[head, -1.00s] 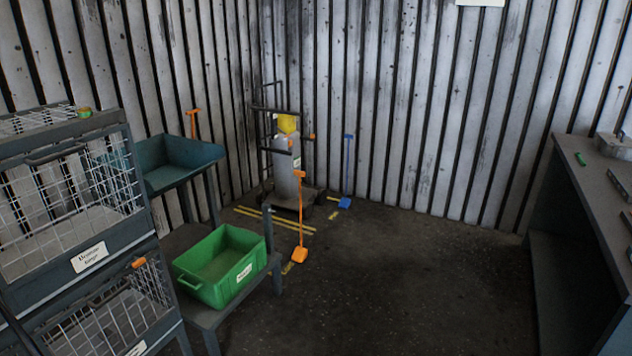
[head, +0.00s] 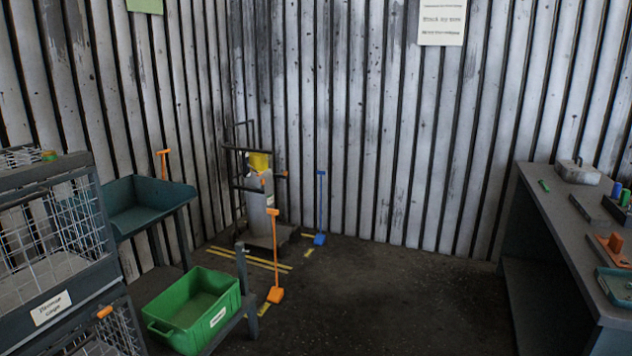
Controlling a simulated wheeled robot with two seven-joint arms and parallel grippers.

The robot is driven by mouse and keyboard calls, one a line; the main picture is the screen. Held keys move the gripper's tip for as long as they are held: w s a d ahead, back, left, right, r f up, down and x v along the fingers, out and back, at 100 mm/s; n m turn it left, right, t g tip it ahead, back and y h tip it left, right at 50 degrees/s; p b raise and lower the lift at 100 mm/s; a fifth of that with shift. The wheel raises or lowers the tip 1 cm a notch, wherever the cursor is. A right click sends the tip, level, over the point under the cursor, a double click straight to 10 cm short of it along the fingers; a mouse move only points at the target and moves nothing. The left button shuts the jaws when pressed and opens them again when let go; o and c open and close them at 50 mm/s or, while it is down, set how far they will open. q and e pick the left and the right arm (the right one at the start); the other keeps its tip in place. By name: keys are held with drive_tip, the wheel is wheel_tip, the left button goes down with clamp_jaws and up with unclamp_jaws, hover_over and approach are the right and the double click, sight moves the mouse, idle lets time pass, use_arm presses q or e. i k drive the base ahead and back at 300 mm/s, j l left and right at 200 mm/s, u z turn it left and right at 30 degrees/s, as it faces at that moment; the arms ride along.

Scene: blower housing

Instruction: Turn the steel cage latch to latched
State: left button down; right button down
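A steel wire cage (head: 50,235) with a dark frame and a white label stands at the left edge, cut off by the picture. A second wire cage (head: 100,335) sits below it. A small orange piece (head: 104,312) shows at the top of the lower cage; I cannot tell whether it is the latch or how it is turned. A small green and orange piece (head: 49,155) sits on top of the upper cage. Neither of my grippers is in view.
A green crate (head: 158,328) on a low stand and a teal tray (head: 120,190) are right of the cages. A gas cylinder on a trolley (head: 258,205) stands at the back. A bench (head: 575,245) is at right. The middle floor is clear.

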sight(103, 310)
drive_tip(key=u, duration=1.55)
